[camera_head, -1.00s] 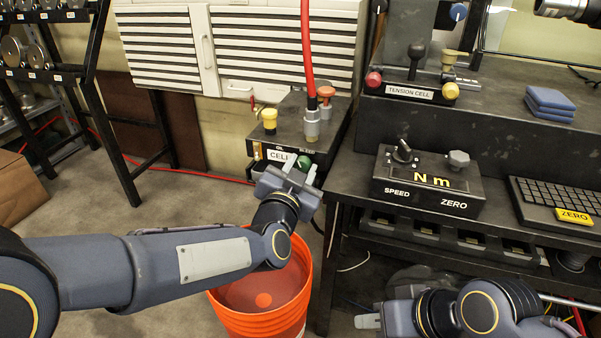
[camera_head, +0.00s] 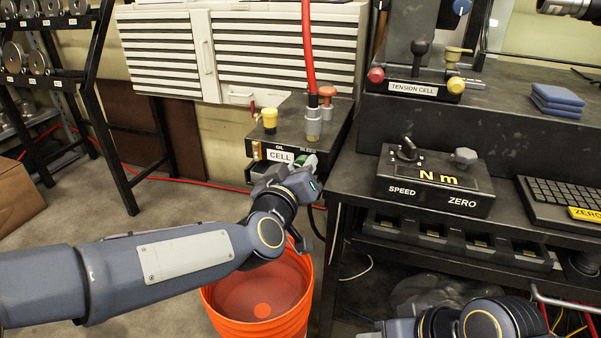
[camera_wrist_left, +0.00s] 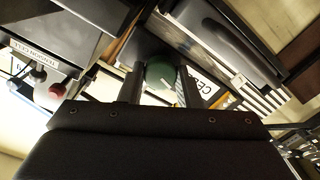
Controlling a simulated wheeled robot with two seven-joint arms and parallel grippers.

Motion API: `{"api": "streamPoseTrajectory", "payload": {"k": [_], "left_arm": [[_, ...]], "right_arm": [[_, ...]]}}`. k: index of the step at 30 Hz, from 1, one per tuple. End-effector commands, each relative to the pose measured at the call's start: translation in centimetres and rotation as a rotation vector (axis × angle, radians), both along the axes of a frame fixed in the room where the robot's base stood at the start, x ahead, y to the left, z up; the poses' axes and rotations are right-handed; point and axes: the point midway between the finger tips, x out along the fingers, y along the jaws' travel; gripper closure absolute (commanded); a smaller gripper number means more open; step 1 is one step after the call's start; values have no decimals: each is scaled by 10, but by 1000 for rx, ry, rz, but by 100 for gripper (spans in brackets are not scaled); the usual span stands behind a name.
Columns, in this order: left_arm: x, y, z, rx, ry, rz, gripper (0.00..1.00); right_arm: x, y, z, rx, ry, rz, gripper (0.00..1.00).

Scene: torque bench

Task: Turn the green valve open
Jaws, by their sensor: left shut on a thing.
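The green valve (camera_head: 309,161) is a round knob on the front of the black box labelled CELL (camera_head: 281,156), and my left gripper mostly hides it in the head view. My left gripper (camera_head: 300,172) is shut on the valve, coming from the front. In the left wrist view, the green knob (camera_wrist_left: 161,75) sits between the two dark fingers. My right gripper (camera_head: 371,334) is barely in view at the bottom edge, and its jaws cannot be made out.
An orange bucket (camera_head: 258,324) stands on the floor below my left forearm. A red hose (camera_head: 308,45) rises from the CELL box, near a yellow cap (camera_head: 269,116). The dark bench (camera_head: 350,185) with the N m panel (camera_head: 437,180) is close on the right.

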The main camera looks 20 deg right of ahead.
Motion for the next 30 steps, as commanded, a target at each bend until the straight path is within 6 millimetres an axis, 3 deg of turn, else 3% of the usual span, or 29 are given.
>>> {"api": "streamPoseTrajectory", "payload": {"k": [12,27,28,30], "left_arm": [[0,0,-1,-138,96,-1,92],[0,0,-1,-152,106,0,92],[0,0,-1,-151,106,0,68],[0,0,-1,-151,106,0,59]], "right_arm": [[0,0,-9,0,0,0,64],[0,0,-10,0,0,0,64],[0,0,-10,0,0,0,64],[0,0,-10,0,0,0,64]]}}
